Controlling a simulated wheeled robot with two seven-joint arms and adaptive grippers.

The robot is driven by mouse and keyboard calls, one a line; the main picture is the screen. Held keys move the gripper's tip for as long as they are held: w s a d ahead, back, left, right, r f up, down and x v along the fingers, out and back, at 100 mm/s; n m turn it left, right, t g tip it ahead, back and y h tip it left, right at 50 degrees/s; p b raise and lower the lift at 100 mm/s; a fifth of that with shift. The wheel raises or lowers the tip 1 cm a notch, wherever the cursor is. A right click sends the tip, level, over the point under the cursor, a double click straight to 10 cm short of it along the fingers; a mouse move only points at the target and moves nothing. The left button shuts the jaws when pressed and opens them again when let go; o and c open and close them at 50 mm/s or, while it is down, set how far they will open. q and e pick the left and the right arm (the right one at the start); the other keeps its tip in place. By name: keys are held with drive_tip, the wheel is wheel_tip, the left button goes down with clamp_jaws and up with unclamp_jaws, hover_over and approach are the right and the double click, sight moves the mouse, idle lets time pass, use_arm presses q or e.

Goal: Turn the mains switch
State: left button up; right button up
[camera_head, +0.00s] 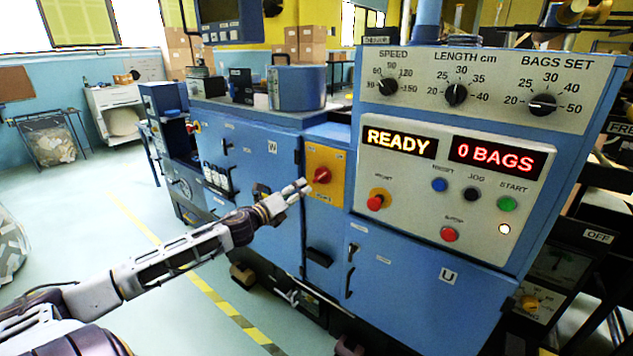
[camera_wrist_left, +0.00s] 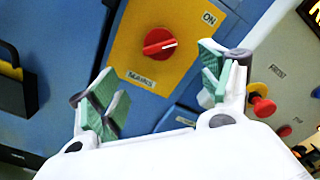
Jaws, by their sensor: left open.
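The mains switch (camera_head: 322,174) is a red rotary knob on a yellow plate (camera_head: 338,190), on the blue machine cabinet. In the left wrist view the red knob (camera_wrist_left: 159,42) shows a light pointer line, aimed to the right. The yellow plate there reads ON at upper right and MAINS below the knob. My left gripper (camera_head: 302,186) is just in front of and left of the plate. In the left wrist view my left gripper (camera_wrist_left: 160,92) is open and empty, with the knob ahead between its fingers and apart from them. My right gripper is not in view.
The control panel (camera_head: 400,210) right of the switch has dials, buttons and lit displays reading READY and 0 BAGS. A red mushroom button (camera_head: 376,201) is near the switch; it also shows beside the right finger (camera_wrist_left: 262,104). Open floor (camera_head: 120,250) lies left.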

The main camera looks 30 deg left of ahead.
sight(318, 179)
use_arm(q)
drive_tip(key=shift+w+d, duration=0.2)
drive_tip(key=shift+w, duration=3.7)
drive_tip(key=shift+w+d+p, duration=0.1)
drive_tip(key=shift+w+p, duration=0.25)
drive_tip(key=shift+w, duration=1.1)
drive_tip(key=shift+w+d, duration=0.1)
drive_tip(key=shift+w, duration=0.1)
use_arm(e)
drive_tip(key=shift+s+d+f, duration=0.1)
drive_tip(key=shift+s+d, duration=0.15)
drive_tip(key=shift+s, duration=0.25)
drive_tip(key=shift+s+d, duration=0.25)
drive_tip(key=shift+s, duration=0.2)
use_arm(q)
drive_tip(key=shift+w, duration=0.1)
use_arm(e)
drive_tip(key=shift+w, duration=0.25)
use_arm(q)
drive_tip(key=shift+c, duration=0.2)
drive_tip(key=c, duration=1)
use_arm(e)
drive_tip(key=shift+s, duration=0.15)
